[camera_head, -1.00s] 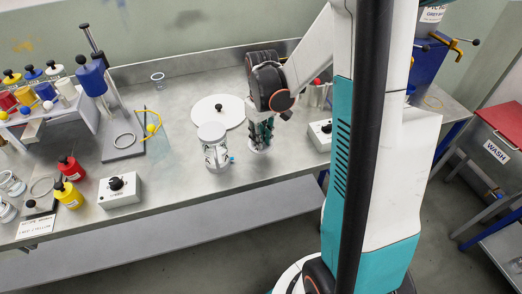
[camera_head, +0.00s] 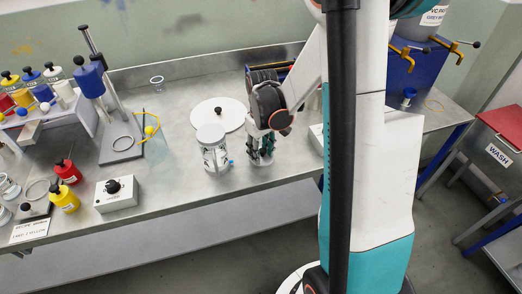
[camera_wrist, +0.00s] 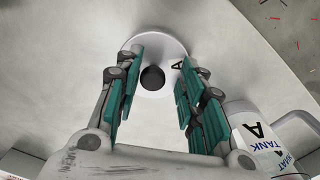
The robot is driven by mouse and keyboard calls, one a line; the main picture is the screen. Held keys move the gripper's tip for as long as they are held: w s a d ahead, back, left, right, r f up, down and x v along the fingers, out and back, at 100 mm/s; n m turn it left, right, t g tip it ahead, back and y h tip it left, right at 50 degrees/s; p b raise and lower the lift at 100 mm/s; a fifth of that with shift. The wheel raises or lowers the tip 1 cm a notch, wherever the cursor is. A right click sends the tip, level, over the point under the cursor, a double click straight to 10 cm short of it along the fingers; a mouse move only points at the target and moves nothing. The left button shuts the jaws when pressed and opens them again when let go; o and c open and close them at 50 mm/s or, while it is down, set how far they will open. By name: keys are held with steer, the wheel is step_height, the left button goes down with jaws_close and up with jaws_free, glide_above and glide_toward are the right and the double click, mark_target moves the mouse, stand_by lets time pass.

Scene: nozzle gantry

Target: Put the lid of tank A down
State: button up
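The lid of tank A, a white disc with a black knob, shows in the wrist view (camera_wrist: 153,78), with a letter A on its top. The knob is between my fingers, with a visible gap to the right finger. My gripper (camera_wrist: 160,60) is open. In the head view, my gripper (camera_head: 261,155) points down close above the bench, with a sliver of white below it; the lid is mostly hidden there. Tank A (camera_wrist: 258,128), a labelled white cylinder, is at lower right in the wrist view. It appears to be the white-topped jar (camera_head: 212,150) left of my gripper.
A larger white disc with a black knob (camera_head: 232,122) lies on the bench behind. A white control box (camera_head: 117,197), yellow and red bottles and a stand (camera_head: 120,154) are left. The bench's front edge is close to my gripper. Bare bench lies between jar and control box.

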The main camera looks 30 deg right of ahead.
steer(key=shift+r, duration=0.15)
step_height(320, 180, up, 12)
steer(key=p, duration=0.4)
stand_by(0.7)
